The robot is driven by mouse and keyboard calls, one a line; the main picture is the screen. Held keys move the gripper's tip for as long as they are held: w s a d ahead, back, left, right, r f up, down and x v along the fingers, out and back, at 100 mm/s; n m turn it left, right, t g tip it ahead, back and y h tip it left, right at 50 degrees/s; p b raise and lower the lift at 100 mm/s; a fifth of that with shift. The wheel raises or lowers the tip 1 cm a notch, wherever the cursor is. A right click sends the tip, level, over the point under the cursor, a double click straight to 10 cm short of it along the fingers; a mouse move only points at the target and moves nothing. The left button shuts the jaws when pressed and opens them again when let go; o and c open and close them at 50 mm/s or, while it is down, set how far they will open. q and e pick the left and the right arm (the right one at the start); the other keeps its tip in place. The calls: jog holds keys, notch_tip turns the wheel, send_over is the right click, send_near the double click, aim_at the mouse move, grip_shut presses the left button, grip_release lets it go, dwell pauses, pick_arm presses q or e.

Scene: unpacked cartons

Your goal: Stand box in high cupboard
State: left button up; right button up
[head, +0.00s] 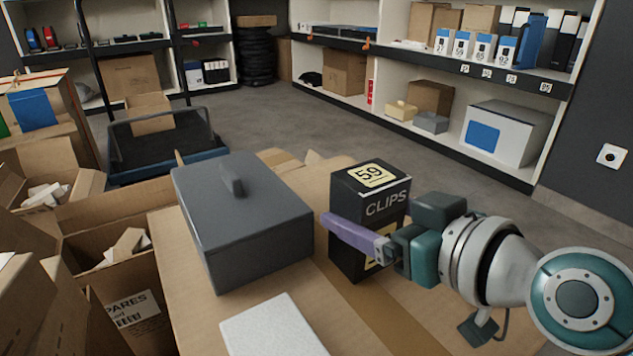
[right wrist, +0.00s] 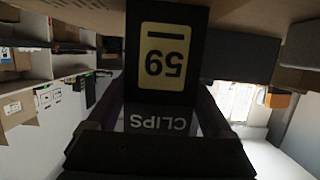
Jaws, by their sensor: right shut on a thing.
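A black box (head: 352,212) marked "59" and "CLIPS" stands upright over a large brown carton top, right of centre in the head view. My right gripper (head: 368,232) comes from the right and is shut on this box. In the right wrist view the box (right wrist: 165,62) appears upside down between the two fingers (right wrist: 163,108). I cannot tell whether its base touches the carton. My left gripper is not in view. I cannot make out which furniture is the high cupboard.
A dark grey lidded box (head: 240,225) stands left of the black box, and a white slab (head: 272,328) lies in front. Open cartons (head: 120,255) crowd the left. White shelving (head: 470,75) with binders and boxes lines the back right.

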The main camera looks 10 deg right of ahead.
jog(key=c, duration=0.6)
jog(key=shift+r, duration=0.15)
